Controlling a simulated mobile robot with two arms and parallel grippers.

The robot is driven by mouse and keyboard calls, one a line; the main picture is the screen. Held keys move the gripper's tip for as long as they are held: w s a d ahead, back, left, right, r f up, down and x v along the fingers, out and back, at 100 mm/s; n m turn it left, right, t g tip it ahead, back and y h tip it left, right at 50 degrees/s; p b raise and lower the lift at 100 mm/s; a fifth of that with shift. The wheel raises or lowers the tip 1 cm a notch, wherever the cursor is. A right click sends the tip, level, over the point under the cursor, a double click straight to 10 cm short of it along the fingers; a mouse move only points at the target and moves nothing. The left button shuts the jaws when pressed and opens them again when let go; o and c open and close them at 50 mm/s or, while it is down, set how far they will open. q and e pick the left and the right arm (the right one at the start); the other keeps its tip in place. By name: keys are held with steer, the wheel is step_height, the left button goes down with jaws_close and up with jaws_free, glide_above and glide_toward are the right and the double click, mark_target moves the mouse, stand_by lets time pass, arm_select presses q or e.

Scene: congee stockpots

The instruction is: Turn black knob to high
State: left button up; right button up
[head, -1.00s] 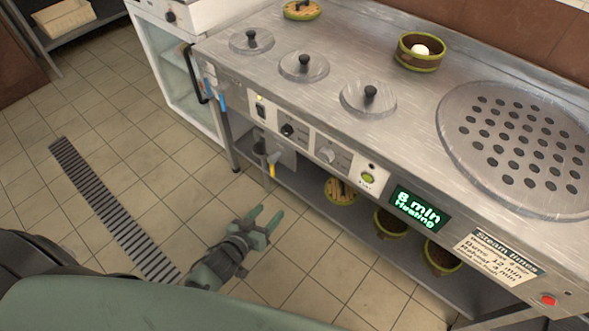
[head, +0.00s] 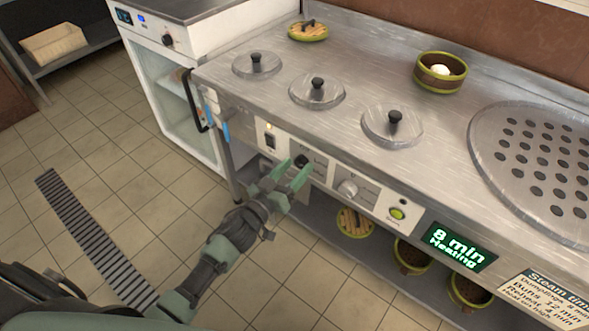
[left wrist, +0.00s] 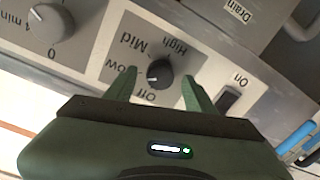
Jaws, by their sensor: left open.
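The black knob (head: 302,161) is on the steamer's front panel, just beyond my left gripper (head: 294,171). In the left wrist view the black knob (left wrist: 160,72) appears upside down, with Off, Low, Mid and High printed around it. Its small white mark seems to face the Low side, but the exact setting is hard to tell. My left gripper (left wrist: 160,90) is open, with one green finger on each side of the knob's lower part in that view. I cannot tell whether the fingers touch it. My right gripper is not in view.
A grey knob (head: 347,189) with minute marks and a black switch (head: 270,140) flank the black knob. A green display (head: 458,247) reads 8 min Heating. Blue-handled taps (head: 226,132) are at the left corner. Baskets (head: 355,222) stand on the shelf below.

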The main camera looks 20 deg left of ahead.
arm_select(q)
jaws_close()
